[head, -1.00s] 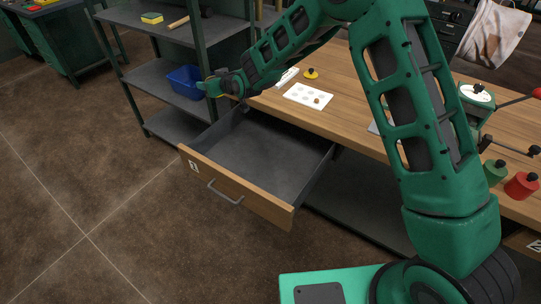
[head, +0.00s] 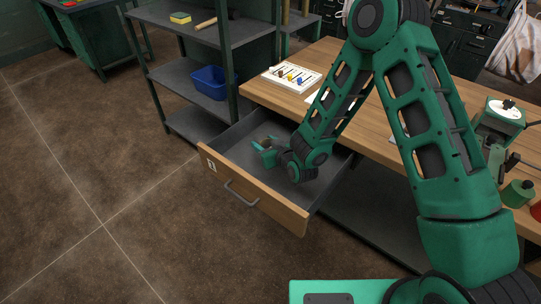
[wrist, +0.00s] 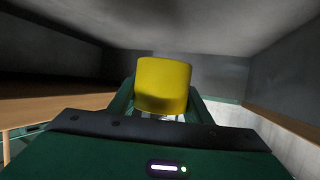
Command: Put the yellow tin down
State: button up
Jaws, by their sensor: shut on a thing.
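The yellow tin (wrist: 163,86) is between the fingers of my gripper (wrist: 163,100) in the wrist view, and the gripper is shut on it. In the head view my gripper (head: 265,152) is low inside the open drawer (head: 238,185), toward its left part. The tin cannot be made out clearly in the head view. Grey drawer surfaces surround the tin in the wrist view. I cannot tell whether the tin touches the drawer floor.
The wooden workbench (head: 385,125) is above the drawer. A white tray (head: 270,78) with several small pieces lies on the bench. A blue bin (head: 210,83) sits on the grey shelf to the left. The drawer floor around my gripper looks clear.

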jog(key=shift+f, duration=2.8)
jog(key=shift+f, duration=0.1)
jog(key=o, duration=1.2)
jog(key=shift+c, duration=0.2)
jog(key=shift+o, duration=0.3)
jog(key=v, duration=0.5)
jog(key=shift+s+d, duration=0.1)
jog(key=shift+s, duration=0.2)
jog(key=shift+s+d, duration=0.1)
jog(key=shift+s, duration=0.1)
jog(key=shift+s+d+r, duration=0.35)
jog(key=shift+s, duration=0.05)
jog(key=shift+d+r, duration=0.1)
jog(key=shift+r, duration=0.05)
